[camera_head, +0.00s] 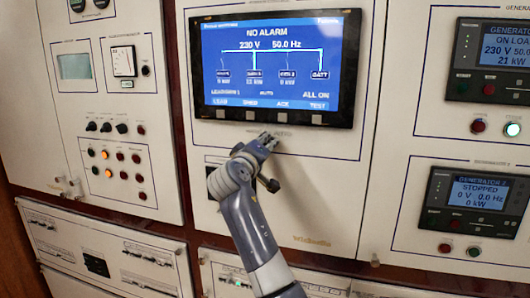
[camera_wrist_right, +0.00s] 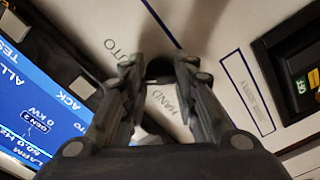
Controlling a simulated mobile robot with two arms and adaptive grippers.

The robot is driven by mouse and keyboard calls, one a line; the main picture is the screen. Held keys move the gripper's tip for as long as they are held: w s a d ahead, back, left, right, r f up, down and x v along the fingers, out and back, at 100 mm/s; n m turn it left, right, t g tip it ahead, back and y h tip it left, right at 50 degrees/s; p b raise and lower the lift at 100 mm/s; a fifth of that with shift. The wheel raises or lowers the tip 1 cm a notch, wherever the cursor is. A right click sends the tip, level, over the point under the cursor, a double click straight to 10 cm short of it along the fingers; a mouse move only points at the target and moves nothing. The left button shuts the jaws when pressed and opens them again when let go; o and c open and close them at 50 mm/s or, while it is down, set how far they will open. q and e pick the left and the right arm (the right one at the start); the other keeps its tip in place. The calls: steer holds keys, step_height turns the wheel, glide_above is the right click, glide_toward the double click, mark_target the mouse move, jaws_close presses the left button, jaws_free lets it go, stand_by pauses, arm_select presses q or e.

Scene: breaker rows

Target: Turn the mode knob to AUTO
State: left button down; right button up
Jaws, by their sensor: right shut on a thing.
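My right gripper (camera_head: 266,141) is at the panel just under the large blue screen, in front of the mode knob. In the right wrist view my right gripper (camera_wrist_right: 159,72) has its two fingers closed on the dark mode knob (camera_wrist_right: 159,69). Only a small part of the knob shows between the fingertips, and which way it points cannot be told. The AUTO label (camera_wrist_right: 112,46) is on one side of the knob and the HAND label (camera_wrist_right: 163,99) on another. The AUTO label also shows in the head view (camera_head: 283,134). My left gripper is not in view.
The blue screen (camera_head: 277,65) reads NO ALARM and sits close above the gripper. Generator panels (camera_head: 475,200) with buttons are at the right. A panel with small knobs and lamps (camera_head: 115,150) is at the left. Breaker rows (camera_head: 100,255) run below.

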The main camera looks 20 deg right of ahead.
steer(key=shift+f, duration=0.1)
stand_by(0.4)
steer(key=o, duration=1)
steer(key=shift+o, duration=0.2)
steer(key=v, duration=1.2)
